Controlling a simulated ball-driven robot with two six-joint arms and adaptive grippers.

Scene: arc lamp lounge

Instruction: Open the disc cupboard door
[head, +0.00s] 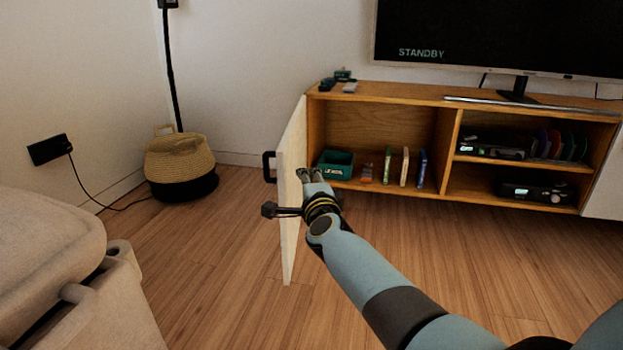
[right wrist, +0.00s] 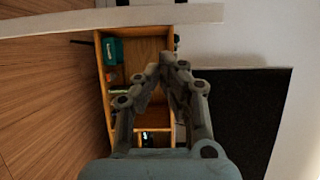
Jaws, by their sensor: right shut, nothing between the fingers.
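The disc cupboard door (head: 291,220) stands swung out from the left end of the wooden cabinet (head: 375,93), seen nearly edge-on. Its black handle (head: 268,166) is on the outer, left face. The compartment behind it is exposed. My right gripper (head: 311,172) is shut and empty on the inner, right side of the door; I cannot tell if it touches. In the right wrist view the fingers (right wrist: 168,60) are closed together below the pale door (right wrist: 110,19), with the open cabinet (right wrist: 150,48) beyond. My left gripper is not in view.
The open compartment holds a green box (head: 334,163) and several upright cases (head: 404,167). Devices and discs (head: 566,145) sit on the right shelves. A screen (head: 500,40) stands above. A woven basket (head: 180,165) and a beige sofa (head: 50,250) are at left. Floor around the door is clear.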

